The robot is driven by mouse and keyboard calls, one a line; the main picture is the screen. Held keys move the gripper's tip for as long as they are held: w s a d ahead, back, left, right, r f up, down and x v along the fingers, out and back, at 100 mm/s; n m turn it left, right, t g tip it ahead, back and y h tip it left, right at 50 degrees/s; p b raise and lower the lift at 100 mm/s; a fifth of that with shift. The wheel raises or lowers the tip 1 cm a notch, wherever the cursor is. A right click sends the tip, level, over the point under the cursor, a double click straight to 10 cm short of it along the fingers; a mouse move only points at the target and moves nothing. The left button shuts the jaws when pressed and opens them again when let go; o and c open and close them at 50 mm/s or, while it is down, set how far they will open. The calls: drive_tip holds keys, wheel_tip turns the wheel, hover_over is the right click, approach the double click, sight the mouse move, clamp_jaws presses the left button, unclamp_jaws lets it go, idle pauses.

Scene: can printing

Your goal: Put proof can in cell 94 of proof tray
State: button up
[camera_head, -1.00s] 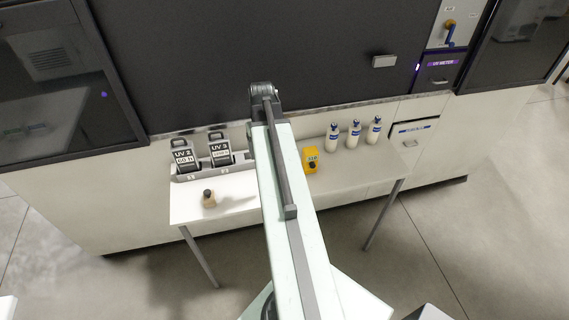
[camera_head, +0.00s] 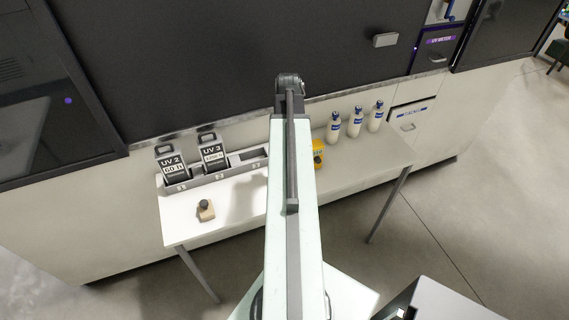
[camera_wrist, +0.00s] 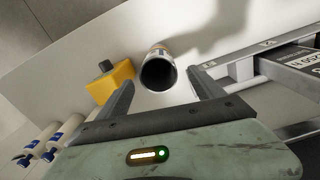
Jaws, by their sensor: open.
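In the wrist view, an open-topped can (camera_wrist: 158,72) with a pale metallic rim and dark inside appears between the two fingers of my gripper (camera_wrist: 161,78). The fingers are spread, with a gap on each side of the can. I cannot tell how far the fingertips are from it in depth. The can bears no readable label here, so I cannot confirm that it is the proof can. In the head view, my arm hides the can and the gripper. No proof tray or numbered cell 94 shows in either view.
A white table (camera_head: 240,205) carries a rack with UV 2 (camera_head: 171,172) and UV 3 (camera_head: 213,153) cartridges, a small knobbed block (camera_head: 205,211), a yellow device (camera_head: 318,157) and three bottles (camera_head: 355,123). The yellow device (camera_wrist: 110,83) is left of the can in the wrist view.

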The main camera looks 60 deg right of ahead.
drive_tip(key=shift+w+a+f, duration=0.1)
drive_tip(key=shift+w+f, duration=0.25)
drive_tip(key=shift+f, duration=0.05)
drive_tip(key=f+b, duration=0.5)
drive_tip(key=s+f+b, duration=0.1)
drive_tip(key=f+b, duration=0.2)
drive_tip(key=shift+r, duration=0.15)
drive_tip(key=shift+c, duration=0.6)
drive_tip(key=c, duration=1.4)
wheel_tip(320, 180, up, 10)
drive_tip(key=p, duration=1)
drive_tip(key=shift+r, duration=0.15)
wheel_tip(320, 180, down, 7)
drive_tip(key=b, duration=0.7)
